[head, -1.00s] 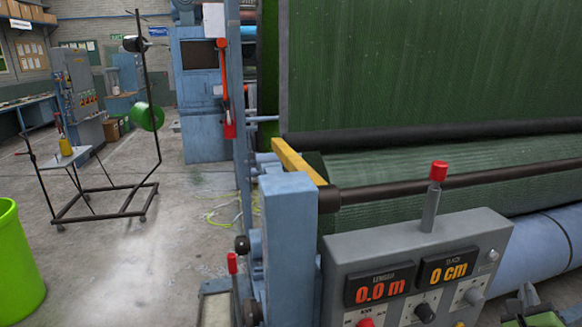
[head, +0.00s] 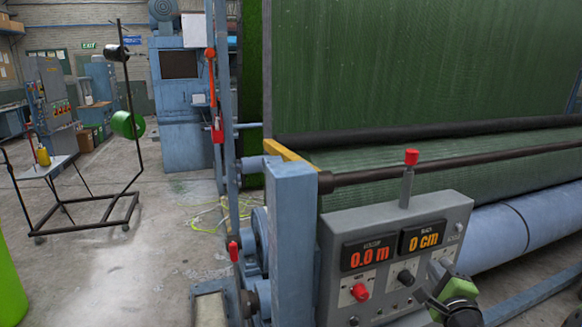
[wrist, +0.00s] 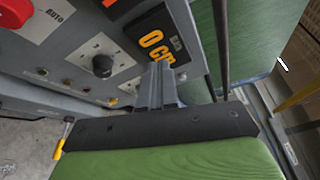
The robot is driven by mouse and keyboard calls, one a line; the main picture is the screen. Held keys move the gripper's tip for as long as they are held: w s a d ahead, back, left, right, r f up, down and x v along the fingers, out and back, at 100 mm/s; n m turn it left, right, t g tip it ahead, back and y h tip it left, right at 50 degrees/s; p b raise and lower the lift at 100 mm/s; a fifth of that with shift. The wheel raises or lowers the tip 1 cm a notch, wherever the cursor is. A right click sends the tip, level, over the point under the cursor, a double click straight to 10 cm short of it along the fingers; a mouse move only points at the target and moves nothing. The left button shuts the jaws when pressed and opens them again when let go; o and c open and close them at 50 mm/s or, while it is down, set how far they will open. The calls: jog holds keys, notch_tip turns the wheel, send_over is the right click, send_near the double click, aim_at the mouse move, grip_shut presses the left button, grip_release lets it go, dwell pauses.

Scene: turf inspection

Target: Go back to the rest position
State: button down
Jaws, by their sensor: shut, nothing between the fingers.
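My gripper (wrist: 158,75) shows in the wrist view as two grey fingers pressed together, with nothing between them. The fingers point toward the control panel (wrist: 62,58), close in front of its "0 cm" display. Whether the fingertips touch the panel I cannot tell. In the head view the panel (head: 335,227) stands at lower right, with "0.0 m" and "0 cm" displays and an upright lever with a red knob (head: 411,157). Green and black parts of my arm show at its lower right corner.
A large machine with green turf (head: 400,75) fills the right side. A blue post (head: 291,235) stands left of the panel. A black wheeled frame (head: 85,226) and a green bin (head: 8,290) are at left. Bare concrete floor lies between the frame and machine.

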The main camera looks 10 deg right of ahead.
jog(key=w+a+n+g+y, duration=0.25)
jog(key=a+n+y, duration=0.35)
jog(key=a+n, duration=0.65)
jog(key=s+a+f+n+g+y, duration=0.1)
jog(key=s+a+n+g, duration=0.15)
jog(key=a, duration=0.45)
jog(key=s+a+n+g+y, duration=0.1)
jog(key=s+a+n, duration=0.15)
jog(key=a, duration=0.35)
jog(key=s+a+n+g+h, duration=0.2)
jog(key=s+n+g, duration=0.3)
jog(key=s, duration=1.4)
jog(key=a+n, duration=0.1)
jog(key=n, duration=0.2)
jog(key=shift+s+r, duration=0.15)
jog(key=shift+s, duration=0.15)
